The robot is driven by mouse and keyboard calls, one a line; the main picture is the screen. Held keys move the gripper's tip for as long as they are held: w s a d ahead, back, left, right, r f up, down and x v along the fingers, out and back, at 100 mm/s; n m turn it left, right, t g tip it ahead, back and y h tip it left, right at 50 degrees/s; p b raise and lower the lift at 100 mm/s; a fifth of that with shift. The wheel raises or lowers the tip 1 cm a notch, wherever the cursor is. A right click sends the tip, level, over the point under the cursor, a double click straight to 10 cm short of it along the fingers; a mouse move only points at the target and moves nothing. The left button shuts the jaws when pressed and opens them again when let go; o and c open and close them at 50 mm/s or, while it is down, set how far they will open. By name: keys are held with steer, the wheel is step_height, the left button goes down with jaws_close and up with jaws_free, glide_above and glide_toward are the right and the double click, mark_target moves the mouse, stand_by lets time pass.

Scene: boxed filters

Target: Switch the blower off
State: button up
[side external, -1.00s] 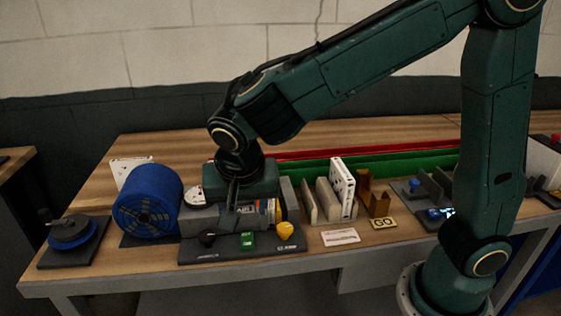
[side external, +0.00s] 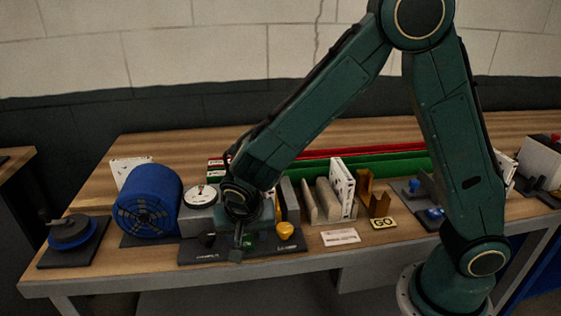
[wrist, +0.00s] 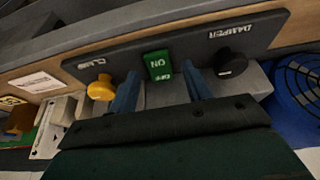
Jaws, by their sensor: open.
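The blower is a blue drum with a round grille (side external: 147,204), left of the dark control panel (side external: 200,256). Its grille also shows at the right edge of the wrist view (wrist: 300,82). A green rocker switch (wrist: 158,66) marked ON and OFF sits on the panel. In the side view the switch (side external: 250,243) is partly hidden by my gripper (side external: 238,244). In the wrist view my gripper (wrist: 161,82) is open and empty. Its two blue-grey fingers are on either side of the switch's near end; contact cannot be told. Which way the rocker is pressed cannot be told.
A yellow knob (wrist: 102,88) labelled CLAMP and a black knob (wrist: 232,64) labelled DAMPER flank the switch closely. A white gauge (side external: 200,195) stands behind the panel. A rack with a white filter (side external: 342,187) and a GO plate (side external: 383,222) are to the right.

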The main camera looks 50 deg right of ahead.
steer(key=shift+w+d+f, duration=0.1)
steer(key=shift+d+f, duration=0.05)
steer(key=shift+f, duration=0.2)
steer(key=c, duration=1)
steer(key=shift+w+d+r+g+y, duration=0.1)
steer(key=shift+w+d+g+y, duration=0.1)
steer(key=shift+g+y, duration=0.55)
steer(key=shift+w+d+g+y, duration=0.1)
steer(key=shift+w+g+y, duration=0.05)
steer(key=shift+g+y, duration=0.6)
steer(key=o, duration=1)
